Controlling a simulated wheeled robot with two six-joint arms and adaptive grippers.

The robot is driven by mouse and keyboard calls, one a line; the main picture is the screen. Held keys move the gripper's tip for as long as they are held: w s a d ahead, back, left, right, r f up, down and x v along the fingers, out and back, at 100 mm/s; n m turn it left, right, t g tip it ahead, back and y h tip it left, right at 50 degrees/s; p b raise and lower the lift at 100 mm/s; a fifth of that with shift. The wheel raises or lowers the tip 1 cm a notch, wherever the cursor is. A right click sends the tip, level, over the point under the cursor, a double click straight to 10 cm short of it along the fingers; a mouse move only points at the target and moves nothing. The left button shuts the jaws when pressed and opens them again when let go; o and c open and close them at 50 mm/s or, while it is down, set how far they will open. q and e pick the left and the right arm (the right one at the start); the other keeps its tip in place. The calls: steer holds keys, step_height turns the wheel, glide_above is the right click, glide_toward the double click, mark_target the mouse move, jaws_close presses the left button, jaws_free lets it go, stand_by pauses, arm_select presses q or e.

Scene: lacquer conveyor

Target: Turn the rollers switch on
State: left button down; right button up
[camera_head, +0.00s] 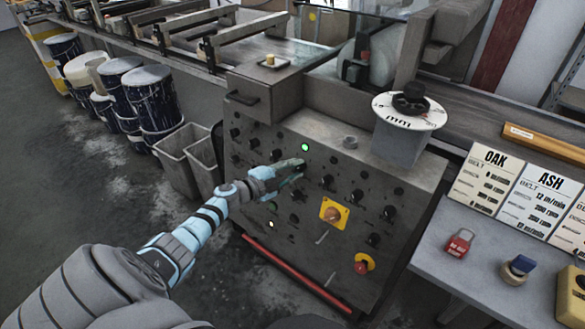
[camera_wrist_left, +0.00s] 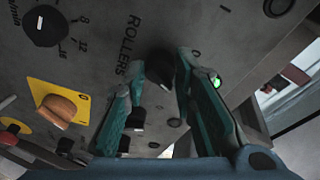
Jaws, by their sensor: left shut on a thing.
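The grey control panel (camera_head: 330,235) carries several black knobs. In the left wrist view, a black knob, the rollers switch (camera_wrist_left: 159,68), sits beside the printed word ROLLERS. My left gripper (camera_head: 294,168) reaches the panel's upper left part in the head view. In the left wrist view, the teal fingers of my left gripper (camera_wrist_left: 154,78) stand on both sides of this knob and are shut on it. The fingers hide part of the knob, and its pointer position cannot be read. In the head view the knob is hidden behind the gripper. My right gripper is not in view.
A green lamp (camera_head: 305,147) glows above the gripper. An orange knob on a yellow plate (camera_head: 333,212) and a red button (camera_head: 361,267) are lower right. A dial (camera_head: 409,108) stands on top. A red padlock (camera_head: 460,242) lies on the right table. Grey bins (camera_head: 187,155) stand left.

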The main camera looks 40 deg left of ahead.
arm_select(q)
steer(key=shift+m, duration=0.3)
steer(key=c, duration=1.3)
jaws_free()
steer(key=v, duration=1.2)
steer(key=shift+a, duration=0.1)
